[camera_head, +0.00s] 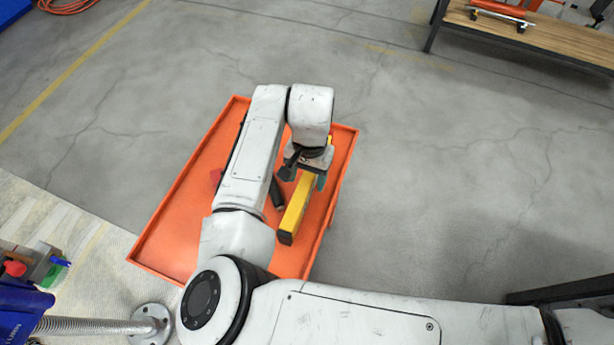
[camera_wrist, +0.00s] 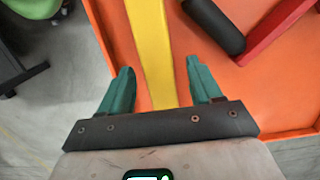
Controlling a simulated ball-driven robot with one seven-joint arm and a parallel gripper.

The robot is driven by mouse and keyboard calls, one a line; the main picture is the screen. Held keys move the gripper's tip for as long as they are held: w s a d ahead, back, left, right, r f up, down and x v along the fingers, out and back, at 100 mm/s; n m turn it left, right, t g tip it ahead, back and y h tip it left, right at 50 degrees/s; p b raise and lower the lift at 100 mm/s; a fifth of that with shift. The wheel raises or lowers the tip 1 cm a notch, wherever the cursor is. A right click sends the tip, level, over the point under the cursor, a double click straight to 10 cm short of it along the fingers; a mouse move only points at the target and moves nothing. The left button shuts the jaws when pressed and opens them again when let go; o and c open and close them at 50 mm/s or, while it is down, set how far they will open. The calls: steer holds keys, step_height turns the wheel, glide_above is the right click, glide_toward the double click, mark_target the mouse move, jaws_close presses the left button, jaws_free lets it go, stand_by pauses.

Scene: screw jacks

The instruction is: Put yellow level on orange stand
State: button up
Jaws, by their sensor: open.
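The yellow level (camera_head: 296,208) lies on the orange stand (camera_head: 166,232), near its right side in the head view. In the wrist view the yellow level (camera_wrist: 152,50) runs up from between the fingers, over the orange top of the stand (camera_wrist: 212,52). My gripper (camera_wrist: 163,80) is open, with one teal finger on each side of the level and a gap on both sides. In the head view my gripper (camera_head: 302,170) is above the level and hides part of it. I cannot tell how high the fingers are above the stand.
A black cylindrical grip (camera_wrist: 214,24) and a red bar (camera_wrist: 275,32) lie on the stand right of the level in the wrist view. A wooden bench (camera_head: 545,35) is at the far right. A blue jack (camera_head: 22,303) stands at lower left. The floor right of the stand is clear.

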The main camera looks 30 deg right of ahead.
step_height(320, 180, up, 11)
steer(key=d, duration=0.1)
steer(key=s+d+n+t+h, duration=0.3)
steer(key=d+h, duration=0.3)
steer(key=d, duration=1.4)
steer(key=s+a+f+n+y, duration=0.2)
steer(key=s+a+f+n, duration=0.1)
steer(key=s+a+f, duration=0.4)
steer(key=s+a+f+n+g+y, duration=0.1)
steer(key=s+a+f+n+y, duration=0.1)
steer(key=s+a+f+n, duration=0.2)
steer(key=s+a+f, duration=0.3)
steer(key=s, duration=0.5)
steer(key=shift+y+b, duration=0.3)
steer(key=shift+b, duration=0.1)
